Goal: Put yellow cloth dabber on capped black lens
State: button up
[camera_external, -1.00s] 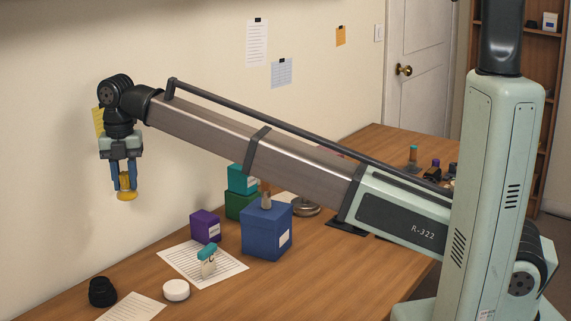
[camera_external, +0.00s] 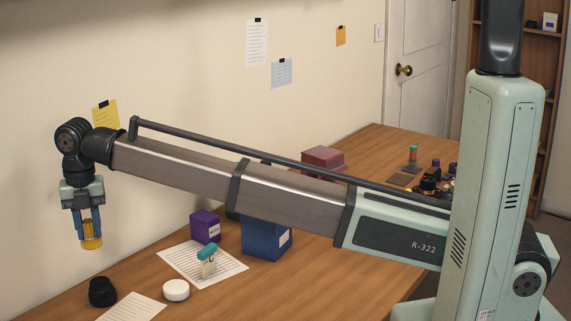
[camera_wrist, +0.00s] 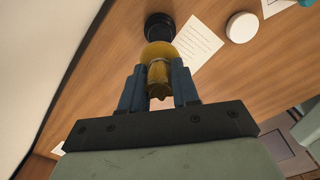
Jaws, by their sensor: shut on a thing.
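My gripper (camera_external: 88,229) is shut on the yellow cloth dabber (camera_external: 92,242) and holds it in the air, its rounded yellow end downward. The capped black lens (camera_external: 102,292) stands upright on the table below, slightly right of the dabber in the external view. In the wrist view, my gripper (camera_wrist: 159,88) holds the dabber (camera_wrist: 158,52) between its two blue fingers. The black lens (camera_wrist: 160,25) shows just beyond the dabber's end, partly covered by it. The dabber is apart from the lens in the external view.
A white round cap (camera_external: 176,290) and a sheet of paper (camera_external: 131,307) lie right of the lens. A teal-topped item (camera_external: 207,260) stands on another lined sheet (camera_external: 228,270). Purple (camera_external: 205,227) and blue (camera_external: 266,241) boxes stand farther back. The wall is close on the left.

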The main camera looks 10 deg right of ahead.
jog(key=shift+f, duration=4.65)
jog(key=shift+f, duration=0.15)
jog(key=o, duration=1)
jog(key=shift+o, duration=0.2)
notch_tip(320, 180, up, 12)
jog(key=shift+r, duration=0.2)
